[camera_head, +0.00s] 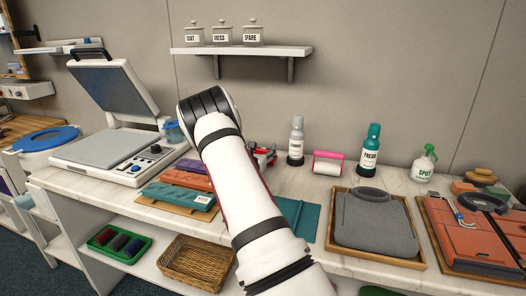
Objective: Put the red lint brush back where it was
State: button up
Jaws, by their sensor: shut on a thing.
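My white arm (240,180) rises from the bottom and bends at its top in the middle of the view. Just right of it, low over the counter, dark finger parts of my gripper (270,159) show next to a red piece. This red piece looks like the red lint brush (261,151), with my gripper shut on it. Most of the brush and gripper is hidden behind my arm, and I cannot tell whether the brush touches the counter.
A pink-and-white roller (328,163) lies to the right, between a white bottle (296,142) and a teal bottle (370,150). A wooden tray (334,232) holds folded grey cloth. Folded cloths (180,195) lie left, near an open press (110,148). A shelf (240,51) hangs above.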

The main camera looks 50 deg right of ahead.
jog(key=shift+f, duration=0.4)
jog(key=o, duration=1.2)
